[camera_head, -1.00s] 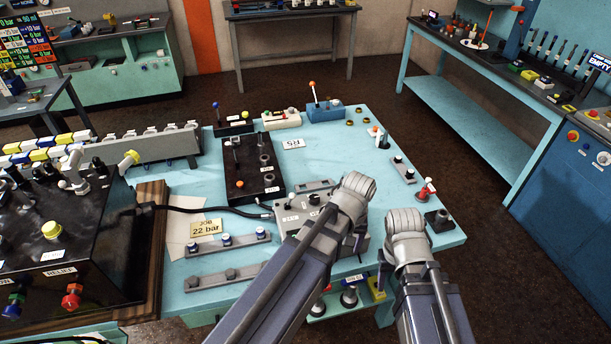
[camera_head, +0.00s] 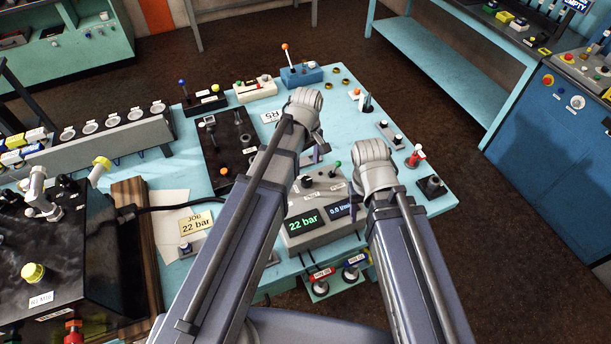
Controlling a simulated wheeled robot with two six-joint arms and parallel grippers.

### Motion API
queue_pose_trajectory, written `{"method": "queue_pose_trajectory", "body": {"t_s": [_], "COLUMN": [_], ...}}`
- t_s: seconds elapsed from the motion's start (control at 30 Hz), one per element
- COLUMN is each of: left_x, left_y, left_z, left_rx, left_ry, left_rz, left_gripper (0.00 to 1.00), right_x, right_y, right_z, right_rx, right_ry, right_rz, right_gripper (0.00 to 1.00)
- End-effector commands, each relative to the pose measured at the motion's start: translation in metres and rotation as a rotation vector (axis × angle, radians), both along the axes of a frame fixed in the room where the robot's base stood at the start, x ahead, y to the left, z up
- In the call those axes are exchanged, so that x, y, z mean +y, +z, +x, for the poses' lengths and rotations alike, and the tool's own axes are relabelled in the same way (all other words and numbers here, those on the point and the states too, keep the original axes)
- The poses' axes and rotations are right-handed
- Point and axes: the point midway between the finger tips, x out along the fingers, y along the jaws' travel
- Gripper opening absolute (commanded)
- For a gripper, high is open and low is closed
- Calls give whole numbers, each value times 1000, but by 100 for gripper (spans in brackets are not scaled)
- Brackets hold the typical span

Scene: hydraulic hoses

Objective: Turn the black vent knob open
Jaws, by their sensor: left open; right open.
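A grey box (camera_head: 310,232) with two displays, one reading 22 bar, sits on the light blue bench between my arms. A small black knob (camera_head: 307,182) and a green-tipped switch (camera_head: 337,165) are on its top; their labels are too small to read, so I cannot tell if this is the vent knob. Another black knob (camera_head: 433,184) is on a dark square base at the bench's right edge. My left gripper (camera_head: 319,140) is open and mostly hidden by its wrist, beyond the grey box. My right gripper (camera_head: 356,200) is open, largely hidden, just right of the box.
A black block (camera_head: 219,165) with fittings lies left of my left arm. A dark machine (camera_head: 75,250) stands at left. A red-and-white valve (camera_head: 416,156) and small fittings line the right edge.

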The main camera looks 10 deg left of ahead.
Motion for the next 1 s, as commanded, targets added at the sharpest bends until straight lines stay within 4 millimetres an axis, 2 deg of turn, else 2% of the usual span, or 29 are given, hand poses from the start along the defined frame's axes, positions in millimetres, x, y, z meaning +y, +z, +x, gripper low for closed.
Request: {"method": "queue_pose_trajectory", "body": {"t_s": [0.5,0.6,0.97,1.0], "left_x": [0,0,0,0], "left_y": [-63,-71,-73,-73], "left_z": [0,0,0,0], "left_rx": [0,0,0,0], "left_ry": [-1,-1,-1,-1], "left_rz": [0,0,0,0], "left_gripper": [76,76,76,73], "right_x": [0,0,0,0], "right_y": [-63,-71,-73,-73], "right_z": [0,0,0,0], "right_rx": [1,1,1,1], "right_ry": [12,14,14,14], "right_rz": [-2,-3,-3,-3], "right_gripper": [53,53,53,53]}}
